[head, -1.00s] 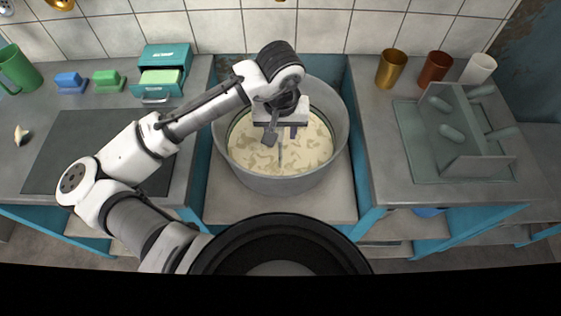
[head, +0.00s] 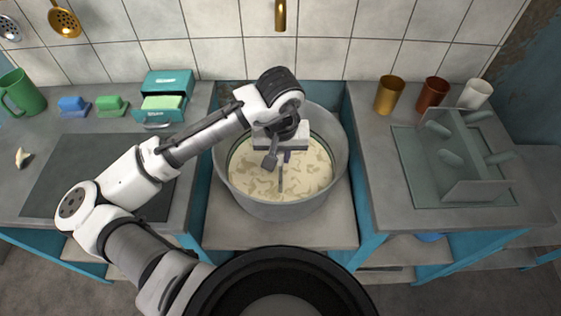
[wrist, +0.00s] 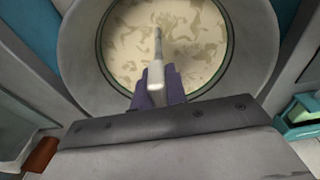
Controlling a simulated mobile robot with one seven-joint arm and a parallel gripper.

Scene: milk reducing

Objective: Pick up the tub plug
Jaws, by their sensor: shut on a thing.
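A large grey round tub (head: 240,198) stands between two counters. It holds pale cream liquid (head: 305,178) with darker patches. My gripper (head: 281,160) is over the tub's opening, pointing down. In the wrist view my purple gripper fingers (wrist: 158,92) are shut on a slim rod with a pale handle, which I take for the tub plug (wrist: 156,74). The rod also shows below my gripper in the head view (head: 280,180). It extends toward the liquid. I cannot tell whether its far end is in the liquid or just above it, and no plug base is visible.
The tub's raised rim and wall surround my gripper. The left counter holds a teal drawer box (head: 167,86), a green mug (head: 22,95) and two butter-dish-like blocks. The right counter holds three cups and a drying rack (head: 440,195). Tiled wall stands behind.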

